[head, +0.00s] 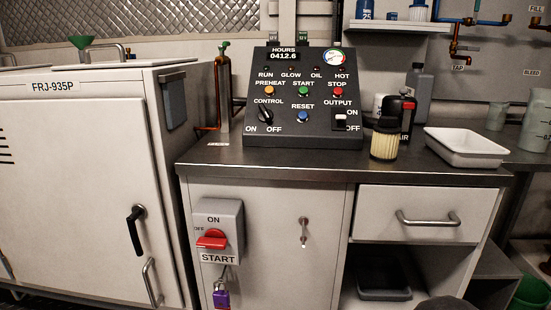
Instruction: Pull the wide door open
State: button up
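The wide door (75,190) is the large pale front panel of the cabinet marked FRJ-935P at the left. It looks shut in its frame. A black lever handle (137,228) sits near its right edge and hangs slightly tilted. A curved metal pull handle (150,282) is below it, near the bottom of the picture. The door's left part shows dark vent slots, and its lower edge is partly cut off. My gripper is not in view.
A control panel (300,97) stands on the metal counter (300,163). Below are a red-handled switch box (218,232), a purple padlock (221,299), a smaller door (275,265) and a drawer (425,212). A filter (385,140) and white tray (466,147) stand right.

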aim_at(73, 171)
jog(key=u, duration=1.75)
